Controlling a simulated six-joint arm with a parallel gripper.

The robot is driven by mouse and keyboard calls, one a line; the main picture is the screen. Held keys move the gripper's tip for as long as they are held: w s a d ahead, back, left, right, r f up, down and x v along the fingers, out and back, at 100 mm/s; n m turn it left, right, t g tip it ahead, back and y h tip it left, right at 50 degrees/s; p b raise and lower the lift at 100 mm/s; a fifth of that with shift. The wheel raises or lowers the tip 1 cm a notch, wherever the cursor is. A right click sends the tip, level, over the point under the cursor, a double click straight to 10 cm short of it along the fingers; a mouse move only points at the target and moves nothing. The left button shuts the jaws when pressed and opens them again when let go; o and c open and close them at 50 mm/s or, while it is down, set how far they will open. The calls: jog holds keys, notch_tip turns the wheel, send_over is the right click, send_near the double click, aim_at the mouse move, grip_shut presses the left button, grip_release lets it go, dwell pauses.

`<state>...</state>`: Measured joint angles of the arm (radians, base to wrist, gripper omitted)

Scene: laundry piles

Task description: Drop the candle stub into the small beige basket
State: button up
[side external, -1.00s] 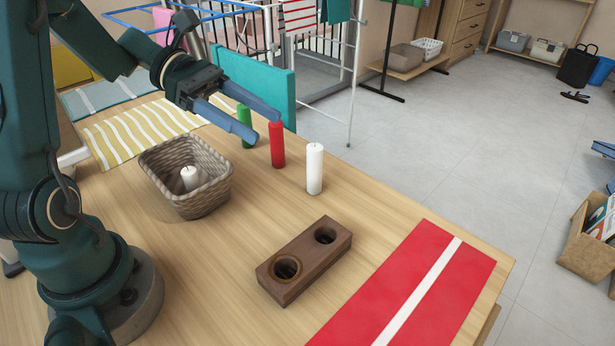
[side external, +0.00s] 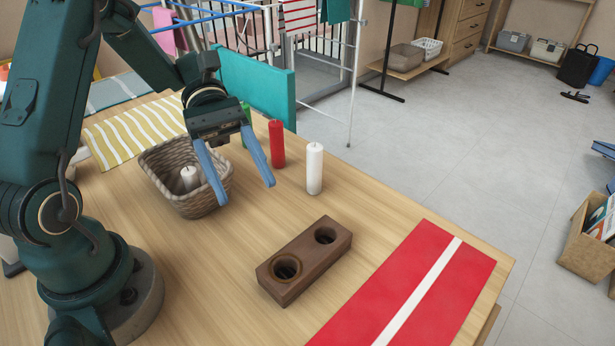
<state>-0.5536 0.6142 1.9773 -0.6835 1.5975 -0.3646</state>
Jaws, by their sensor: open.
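The small beige basket (side external: 190,205) is woven and stands on the table at the left. A short white candle stub (side external: 189,178) is inside it, upright or nearly so. My gripper (side external: 245,194) is open and empty, with its two blue fingers pointing down. It hangs in front of the basket's right side, and its left finger covers part of the basket's rim. The fingers look apart from the stub.
A red candle (side external: 276,145) and a tall white candle (side external: 314,170) stand right of my gripper. A green candle (side external: 245,113) is partly hidden behind it. A wooden two-hole holder (side external: 305,262) and a red-and-white cloth (side external: 450,255) lie nearer. Bare table lies between.

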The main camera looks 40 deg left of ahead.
jog(key=d+f, duration=0.1)
jog(key=d, duration=0.1)
jog(key=d+f, duration=0.3)
jog(key=d, duration=0.2)
jog(key=shift+s+f, duration=0.15)
jog(key=shift+f, duration=0.05)
notch_tip(320, 180, down, 2)
jog(key=shift+f, duration=1)
notch_tip(320, 180, up, 9)
jog(key=s+m+t+y, duration=0.2)
jog(key=s+m+y, duration=0.1)
jog(key=m+y, duration=0.4)
jog(key=s+a+r+m+t+y, duration=0.2)
jog(key=a+m+t+y, duration=0.4)
jog(key=a+m+t, duration=0.1)
jog(key=shift+s+a+r+m, duration=0.2)
jog(key=shift+a+m, duration=0.3)
jog(key=shift+a, duration=0.7)
